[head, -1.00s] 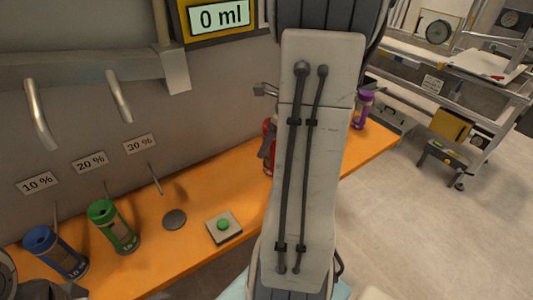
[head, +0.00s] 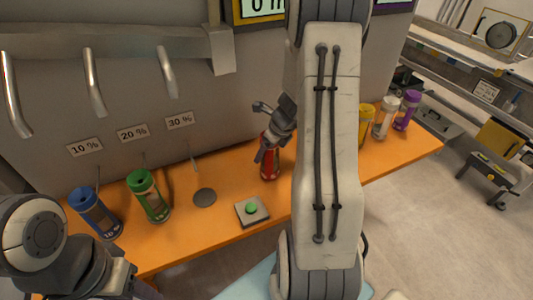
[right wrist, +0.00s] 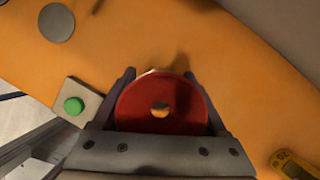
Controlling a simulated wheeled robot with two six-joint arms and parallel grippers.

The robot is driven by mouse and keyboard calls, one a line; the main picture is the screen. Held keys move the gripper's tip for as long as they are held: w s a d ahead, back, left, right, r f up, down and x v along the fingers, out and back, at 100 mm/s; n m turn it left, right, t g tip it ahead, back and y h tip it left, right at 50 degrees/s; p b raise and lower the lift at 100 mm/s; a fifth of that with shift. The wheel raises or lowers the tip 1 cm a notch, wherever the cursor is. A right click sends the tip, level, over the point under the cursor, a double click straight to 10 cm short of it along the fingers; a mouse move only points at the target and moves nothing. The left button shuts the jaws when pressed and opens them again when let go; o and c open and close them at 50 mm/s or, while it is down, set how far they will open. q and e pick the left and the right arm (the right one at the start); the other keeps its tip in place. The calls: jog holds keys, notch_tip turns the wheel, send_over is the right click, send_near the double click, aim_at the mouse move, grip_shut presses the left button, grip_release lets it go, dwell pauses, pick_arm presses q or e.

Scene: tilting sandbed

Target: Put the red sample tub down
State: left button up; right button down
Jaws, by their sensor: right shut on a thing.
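The red sample tub (head: 270,167) is upright over the orange counter, to the right of the green button. My right gripper (head: 267,150) is shut on it near its top. In the right wrist view the tub's round red lid (right wrist: 135,105), with a hole in its middle, sits between the two fingers (right wrist: 161,98). I cannot tell whether the tub's base touches the counter. My left arm shows at the lower left of the head view; its gripper (head: 120,275) is partly visible there, its fingers unclear.
On the orange counter (head: 225,229) stand a blue tub (head: 95,212), a green tub (head: 149,196), a grey disc (head: 204,197) and a green button box (head: 252,211). Yellow (head: 366,127), white (head: 385,118) and purple (head: 407,110) tubs stand at the right. My right arm hides part of the counter.

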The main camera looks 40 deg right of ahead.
jog(key=shift+f, duration=0.2)
jog(key=shift+f, duration=0.15)
grip_release()
